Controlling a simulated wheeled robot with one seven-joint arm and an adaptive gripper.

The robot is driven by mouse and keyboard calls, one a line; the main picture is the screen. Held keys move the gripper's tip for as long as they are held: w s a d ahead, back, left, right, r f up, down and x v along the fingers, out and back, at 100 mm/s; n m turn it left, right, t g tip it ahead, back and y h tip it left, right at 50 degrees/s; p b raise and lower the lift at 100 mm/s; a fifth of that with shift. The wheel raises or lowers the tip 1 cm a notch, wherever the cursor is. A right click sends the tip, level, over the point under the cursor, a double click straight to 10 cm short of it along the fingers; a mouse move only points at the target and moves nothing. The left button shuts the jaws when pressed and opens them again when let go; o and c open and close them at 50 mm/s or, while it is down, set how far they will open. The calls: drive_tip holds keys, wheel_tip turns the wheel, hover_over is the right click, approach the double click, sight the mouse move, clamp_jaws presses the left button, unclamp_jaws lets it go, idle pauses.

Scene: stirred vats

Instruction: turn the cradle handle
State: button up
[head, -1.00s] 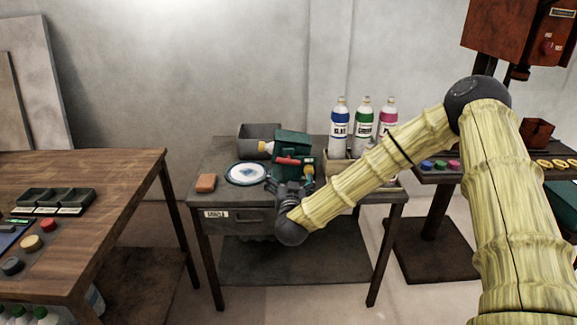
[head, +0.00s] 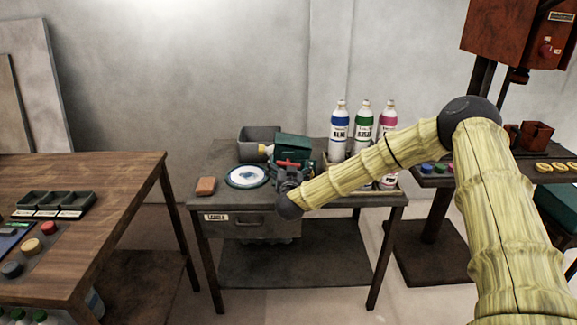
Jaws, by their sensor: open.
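The cradle looks to be the dark green box-like device (head: 292,146) on the grey middle table. A red handle (head: 288,163) shows on its front, lying roughly level. My gripper (head: 287,175) is open, right in front of the device and just below the red handle. My wrist and the gripper hide the lower front of the device. I cannot tell whether the fingers touch the handle.
A white-blue plate (head: 247,176) and an orange-brown block (head: 205,186) lie left of the device. A grey bin (head: 258,139) stands behind. Several bottles (head: 363,130) stand in a tray at the right, close behind my forearm. A wooden table (head: 110,190) is at the left.

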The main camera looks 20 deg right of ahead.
drive_tip(key=shift+c, duration=0.2)
drive_tip(key=c, duration=0.7)
drive_tip(key=shift+m, duration=0.3)
drive_tip(key=m+b, duration=0.2)
drive_tip(key=m, duration=0.1)
drive_tip(key=shift+m, duration=0.3)
drive_tip(key=m+b, duration=0.3)
drive_tip(key=m, duration=0.1)
drive_tip(key=shift+f+m, duration=0.15)
drive_tip(key=shift+m, duration=0.15)
drive_tip(key=m+b, duration=0.3)
drive_tip(key=m, duration=0.2)
drive_tip(key=shift+b, duration=0.4)
drive_tip(key=shift+m+b, duration=0.6)
drive_tip(key=shift+m, duration=0.4)
drive_tip(key=shift+r, duration=0.2)
